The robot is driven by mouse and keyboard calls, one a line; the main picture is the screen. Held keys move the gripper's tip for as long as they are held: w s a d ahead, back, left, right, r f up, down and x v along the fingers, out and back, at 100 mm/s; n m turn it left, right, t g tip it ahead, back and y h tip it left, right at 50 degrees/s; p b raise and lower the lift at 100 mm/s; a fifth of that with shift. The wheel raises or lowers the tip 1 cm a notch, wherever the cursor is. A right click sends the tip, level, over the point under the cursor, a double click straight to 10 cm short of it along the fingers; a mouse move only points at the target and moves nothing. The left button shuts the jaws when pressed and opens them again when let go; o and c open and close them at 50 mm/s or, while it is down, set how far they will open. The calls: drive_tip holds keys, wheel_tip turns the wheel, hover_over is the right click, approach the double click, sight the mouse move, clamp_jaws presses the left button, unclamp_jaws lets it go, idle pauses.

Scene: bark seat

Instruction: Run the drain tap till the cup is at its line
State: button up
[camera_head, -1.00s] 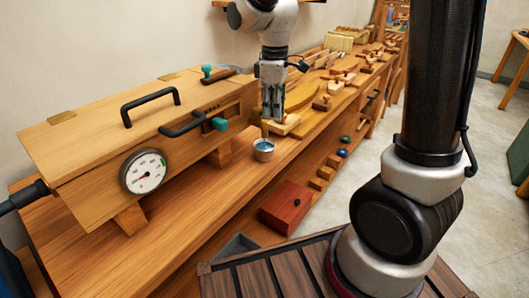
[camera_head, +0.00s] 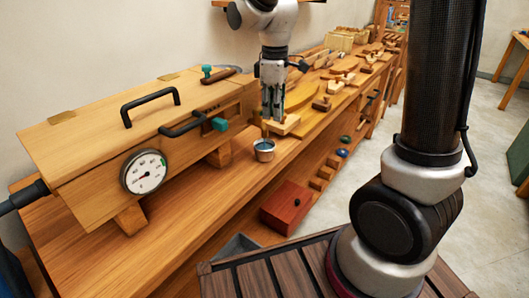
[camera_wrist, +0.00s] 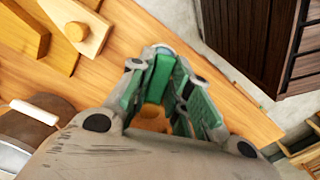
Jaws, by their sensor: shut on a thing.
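A small metal cup (camera_head: 264,151) with bluish contents is near the front edge of the bench, right of the wooden chest (camera_head: 90,155). My gripper (camera_head: 270,119) points down just above it, shut, seemingly on a thin upright part of the cup. In the wrist view the green-padded fingers (camera_wrist: 160,95) are close together, with a pale rim beyond their tips. I cannot tell whether the cup touches the bench. A teal handle (camera_head: 219,124) sits on the chest's right end and a teal knob (camera_head: 206,71) on top. The tap's spout and the cup's line cannot be made out.
A round dial (camera_head: 145,172) is on the chest's front. Black handles (camera_head: 150,104) stick out above it. Wooden pieces (camera_head: 342,82) crowd the bench behind my gripper. A red box (camera_head: 287,207) is below the bench front. The bench (camera_head: 190,205) left of the cup is clear.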

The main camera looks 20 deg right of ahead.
idle(0.4)
drive_tip(key=shift+o, duration=0.2)
drive_tip(key=m, duration=0.2)
drive_tip(key=s+a+m, duration=0.1)
drive_tip(key=m, duration=0.1)
drive_tip(key=shift+s+a+m, duration=0.1)
drive_tip(key=shift+a+m, duration=0.05)
drive_tip(key=shift+m, duration=0.15)
drive_tip(key=o, duration=0.8)
drive_tip(key=shift+o, duration=0.2)
wheel_tip(320, 180, up, 8)
